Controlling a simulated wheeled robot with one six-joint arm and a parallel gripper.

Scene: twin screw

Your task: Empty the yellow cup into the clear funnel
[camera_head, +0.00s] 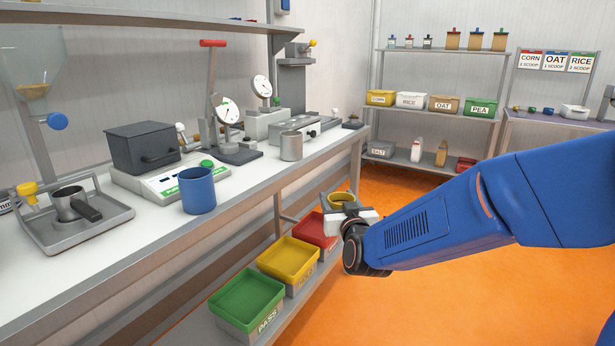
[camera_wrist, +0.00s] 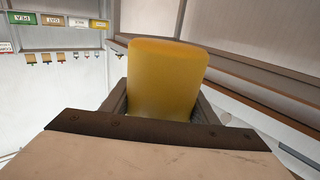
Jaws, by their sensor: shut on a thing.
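The yellow cup (camera_head: 342,198) is in my gripper (camera_head: 347,208), held out in front of the bench and above the lower shelf. In the wrist view the cup (camera_wrist: 166,82) stands between the two dark fingers of my gripper (camera_wrist: 166,100), which are shut on it. What is inside the cup cannot be made out. The clear funnel (camera_head: 30,60) is at the upper left of the head view, above the bench, partly cut off by the picture edge. Some tan material lies in its bottom. My gripper is far to the right of the funnel.
On the bench stand a blue cup (camera_head: 198,190), a metal cup (camera_head: 291,146), a scale with a dark box (camera_head: 143,147) and dial gauges (camera_head: 228,111). Green (camera_head: 247,300), yellow (camera_head: 288,260) and red (camera_head: 316,229) bins sit on the lower shelf. The orange floor is clear.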

